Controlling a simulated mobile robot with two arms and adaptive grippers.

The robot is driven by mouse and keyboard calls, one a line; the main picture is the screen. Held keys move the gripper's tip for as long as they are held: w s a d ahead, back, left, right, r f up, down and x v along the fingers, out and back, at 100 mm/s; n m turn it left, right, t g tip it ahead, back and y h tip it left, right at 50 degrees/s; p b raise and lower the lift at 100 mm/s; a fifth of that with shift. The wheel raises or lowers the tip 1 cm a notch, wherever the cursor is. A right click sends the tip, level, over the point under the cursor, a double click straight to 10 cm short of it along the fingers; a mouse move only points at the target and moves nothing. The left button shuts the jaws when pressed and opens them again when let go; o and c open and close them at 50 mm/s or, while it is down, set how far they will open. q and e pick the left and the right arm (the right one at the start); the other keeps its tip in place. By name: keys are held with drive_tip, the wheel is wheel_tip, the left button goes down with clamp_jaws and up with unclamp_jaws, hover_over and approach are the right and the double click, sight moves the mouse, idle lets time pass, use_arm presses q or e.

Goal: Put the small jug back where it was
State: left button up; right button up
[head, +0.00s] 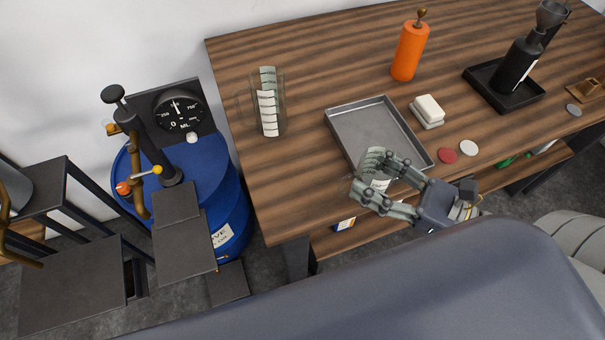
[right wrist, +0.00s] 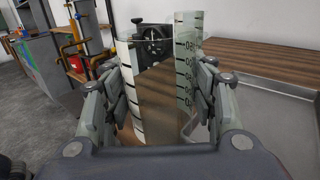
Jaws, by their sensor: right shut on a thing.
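The small jug (head: 379,183) is a clear measuring jug with a pale scale strip. My right gripper (head: 372,184) is shut on it, and the fingers hide much of its wall in the head view. In the right wrist view the jug (right wrist: 187,70) stands between the two fingers, roughly upright, with black marks and numbers on its strip. In the head view it overlaps the near part of the metal tray (head: 337,120); I cannot tell whether it touches the tray. A taller clear jug (head: 268,105) with a scale stands at the table's left. My left gripper is not in view.
An orange cylinder (head: 408,52) stands behind. A blue drum (head: 222,180) with a pump is left.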

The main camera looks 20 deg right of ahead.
drive_tip(key=p+x, duration=0.1)
drive_tip(key=x, duration=0.3)
drive_tip(key=s+a+p+x, duration=0.1)
drive_tip(key=x, duration=0.3)
drive_tip(key=a+p+x, duration=0.1)
drive_tip(key=p+x, duration=0.1)
drive_tip(key=x, duration=0.2)
drive_tip(key=shift+s+a+f, duration=0.2)
drive_tip(key=shift+s+f, duration=0.05)
drive_tip(key=shift+f, duration=0.1)
drive_tip(key=shift+w+a+f, duration=0.15)
drive_tip(key=shift+w+a, duration=0.05)
drive_tip(key=shift+a, duration=0.05)
drive_tip(key=shift+a+f, duration=0.1)
drive_tip(key=shift+f, duration=1.7)
drive_tip(key=shift+f, duration=0.1)
drive_tip(key=o, duration=1.2)
drive_tip(key=shift+f, duration=0.1)
drive_tip(key=shift+o, duration=0.2)
